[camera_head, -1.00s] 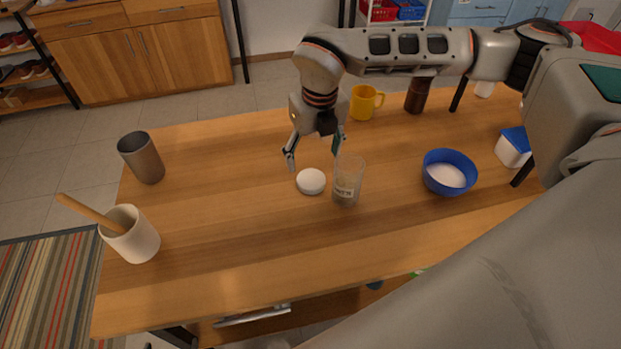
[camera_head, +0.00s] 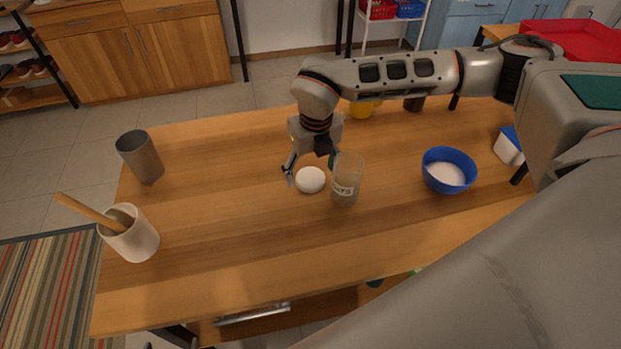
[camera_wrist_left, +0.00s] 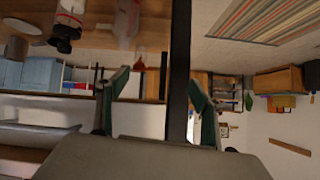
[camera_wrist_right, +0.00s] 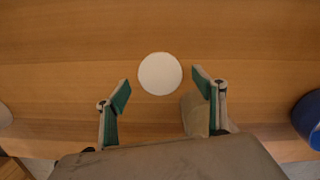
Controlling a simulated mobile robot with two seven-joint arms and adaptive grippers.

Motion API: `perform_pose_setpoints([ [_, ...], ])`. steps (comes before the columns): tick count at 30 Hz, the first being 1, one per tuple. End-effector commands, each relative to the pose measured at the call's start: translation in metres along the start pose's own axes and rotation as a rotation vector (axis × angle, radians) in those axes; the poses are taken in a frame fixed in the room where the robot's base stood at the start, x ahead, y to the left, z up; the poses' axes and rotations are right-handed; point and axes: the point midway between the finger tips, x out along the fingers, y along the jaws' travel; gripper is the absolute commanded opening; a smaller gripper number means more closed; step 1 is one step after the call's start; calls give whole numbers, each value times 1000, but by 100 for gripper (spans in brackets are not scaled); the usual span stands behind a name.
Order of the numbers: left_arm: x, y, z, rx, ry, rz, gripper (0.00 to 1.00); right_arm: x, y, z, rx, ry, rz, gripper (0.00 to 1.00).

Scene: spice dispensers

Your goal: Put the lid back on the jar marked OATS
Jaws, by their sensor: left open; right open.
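The white round lid (camera_head: 311,180) lies flat on the wooden table, just left of the clear jar. The jar (camera_head: 346,180), with a label that reads partly as OATS, stands upright and open. My right gripper (camera_head: 311,166) is open and empty above the lid, its fingers pointing down. In the right wrist view, the lid (camera_wrist_right: 160,74) shows just ahead of the gap between the open fingers, and the jar (camera_wrist_right: 193,115) is partly hidden behind the right-hand finger. My left gripper (camera_wrist_left: 158,90) shows only in its own wrist view, open and empty, away from the lid.
A blue bowl (camera_head: 449,171) with white contents stands right of the jar. A grey cup (camera_head: 140,157) and a white pot with a wooden handle (camera_head: 133,236) stand at the left. The table's left-middle is clear.

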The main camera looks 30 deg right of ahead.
Motion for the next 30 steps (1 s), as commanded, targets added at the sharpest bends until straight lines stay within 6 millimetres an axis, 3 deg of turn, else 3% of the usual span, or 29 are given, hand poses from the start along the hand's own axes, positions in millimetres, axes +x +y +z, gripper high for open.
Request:
perform_pose_setpoints([
  [5,0,0,1,0,0,0,66,17,0,1,0,-1,0,69],
  [16,0,0,0,0,1,0,66,18,0,1,0,-3,0,69],
  [20,0,0,0,0,1,0,66,18,0,1,0,-2,0,35],
  [30,1,0,0,0,0,0,66,18,0,1,0,-2,0,33],
])
